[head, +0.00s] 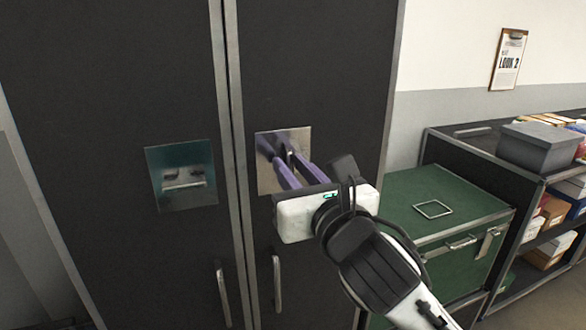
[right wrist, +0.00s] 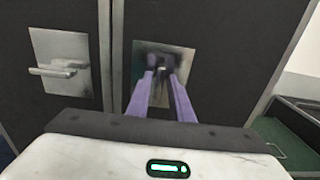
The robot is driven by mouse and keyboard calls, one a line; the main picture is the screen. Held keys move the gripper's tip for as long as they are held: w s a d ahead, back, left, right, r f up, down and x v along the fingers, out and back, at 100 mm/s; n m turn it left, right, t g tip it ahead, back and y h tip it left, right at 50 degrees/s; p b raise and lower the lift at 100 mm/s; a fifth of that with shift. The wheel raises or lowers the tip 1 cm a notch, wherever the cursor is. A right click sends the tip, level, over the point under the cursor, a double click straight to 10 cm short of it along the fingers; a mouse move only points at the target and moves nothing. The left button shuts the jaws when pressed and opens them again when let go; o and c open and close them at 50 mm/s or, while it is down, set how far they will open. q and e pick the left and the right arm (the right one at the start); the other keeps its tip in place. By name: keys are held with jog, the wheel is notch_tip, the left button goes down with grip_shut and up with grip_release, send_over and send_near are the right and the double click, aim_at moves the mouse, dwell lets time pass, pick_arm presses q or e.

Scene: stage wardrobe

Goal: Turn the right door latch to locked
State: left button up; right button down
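The right door latch sits on a shiny square plate (head: 298,140) on the right dark door. Its dark handle (head: 290,151) shows partly between my purple fingertips and looks roughly upright. My right gripper (head: 287,161) reaches to the plate with a finger on either side of the handle. In the right wrist view the fingers (right wrist: 160,74) stand apart with the handle (right wrist: 161,62) between their tips. Whether they press on it cannot be told. The fingers hide much of the latch. My left gripper is not in view.
The left door has its own plate (head: 172,190) with a horizontal lever latch (head: 183,178). Vertical pull handles (head: 223,297) (head: 277,283) are below. A green case (head: 440,200) and a shelf unit with a grey box (head: 540,145) stand at the right.

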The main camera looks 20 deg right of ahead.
jog(key=shift+d+r+m+p, duration=0.1)
jog(key=shift+r+m+p, duration=0.05)
jog(key=shift+m+p, duration=2.05)
jog(key=shift+p, duration=0.2)
jog(key=m+p, duration=0.2)
jog(key=m, duration=0.1)
jog(key=shift+d+f+m, duration=0.1)
jog(key=shift+f+m, duration=0.1)
jog(key=shift+m, duration=0.1)
jog(key=m+p, duration=0.3)
jog(key=m, duration=0.2)
jog(key=shift+d+f, duration=0.1)
jog(key=shift+f, duration=0.05)
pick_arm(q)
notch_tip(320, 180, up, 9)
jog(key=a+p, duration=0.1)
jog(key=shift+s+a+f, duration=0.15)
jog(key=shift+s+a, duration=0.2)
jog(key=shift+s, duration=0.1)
pick_arm(e)
jog(key=m, duration=0.4)
jog(key=shift+f+m, duration=0.15)
jog(key=shift+m, duration=0.15)
pick_arm(q)
jog(key=shift+p, duration=0.3)
pick_arm(e)
jog(key=shift+m, duration=0.3)
jog(key=c, duration=1.8)
grip_release()
jog(key=shift+c, duration=0.2)
